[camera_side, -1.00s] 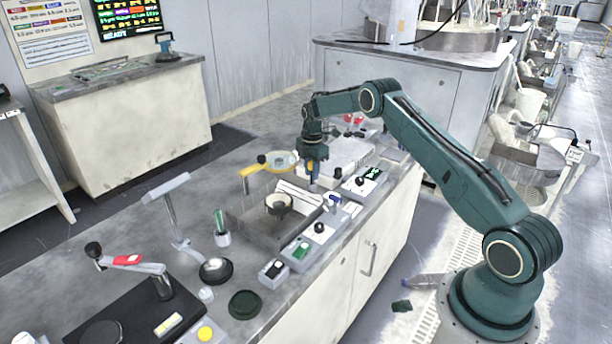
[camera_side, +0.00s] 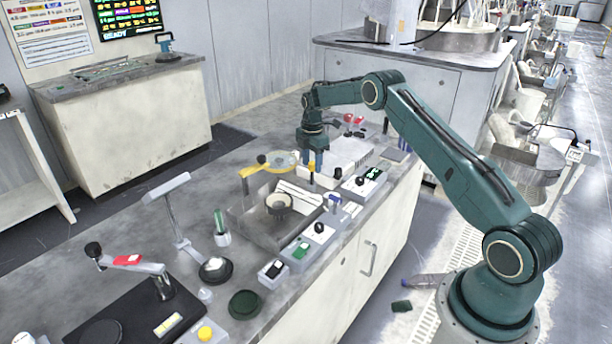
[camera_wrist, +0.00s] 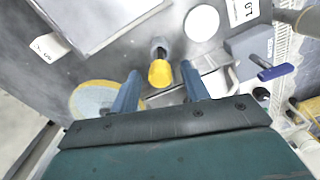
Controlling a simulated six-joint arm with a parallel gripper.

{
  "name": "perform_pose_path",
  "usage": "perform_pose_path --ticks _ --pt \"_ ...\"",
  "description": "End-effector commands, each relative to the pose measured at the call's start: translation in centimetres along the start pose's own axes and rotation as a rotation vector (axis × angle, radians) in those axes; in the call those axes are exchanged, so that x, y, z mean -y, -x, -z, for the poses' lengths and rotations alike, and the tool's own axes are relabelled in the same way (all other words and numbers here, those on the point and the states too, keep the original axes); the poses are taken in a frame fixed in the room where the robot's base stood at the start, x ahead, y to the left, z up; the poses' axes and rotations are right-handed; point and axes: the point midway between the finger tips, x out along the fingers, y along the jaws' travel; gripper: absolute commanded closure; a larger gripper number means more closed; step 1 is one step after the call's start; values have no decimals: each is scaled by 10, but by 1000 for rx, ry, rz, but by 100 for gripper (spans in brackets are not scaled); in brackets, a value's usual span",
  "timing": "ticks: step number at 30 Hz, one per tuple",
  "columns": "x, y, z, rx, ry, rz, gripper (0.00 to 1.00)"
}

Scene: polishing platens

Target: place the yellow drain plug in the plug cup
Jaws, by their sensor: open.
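The yellow drain plug (camera_wrist: 160,73) shows in the wrist view between and just beyond my two blue fingers. A small grey cylindrical piece (camera_wrist: 158,46) adjoins its far end; I cannot tell whether this is part of the plug or the plug cup. My gripper (camera_wrist: 160,70) is open, with a gap between each finger and the plug. In the side view, my gripper (camera_side: 312,172) points down over the bench beside the white box, its fingers apart. The plug cup cannot be told for certain in either view.
A yellow-rimmed disc (camera_wrist: 92,98) lies close to the left finger. A white box (camera_side: 345,150) stands behind my gripper. A grey tray (camera_side: 250,222) with a round ring (camera_side: 279,203) and several control boxes (camera_side: 318,232) lie in front. A blue-handled switch (camera_wrist: 275,72) is to the right.

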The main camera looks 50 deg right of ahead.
Motion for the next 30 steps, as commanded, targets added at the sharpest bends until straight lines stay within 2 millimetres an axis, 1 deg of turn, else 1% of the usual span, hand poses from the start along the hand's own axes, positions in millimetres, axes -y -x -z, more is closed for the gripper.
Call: perform_pose_path --ticks 3,9,12,15,21,30 --pt "-1 21 0 0 0 -3 54" --pt "-1 53 0 0 0 -2 54" --pt "-1 67 0 0 0 -3 54" --pt "0 77 0 0 0 -1 54" --pt "0 87 0 0 0 0 54" --pt "0 88 0 0 0 0 54"
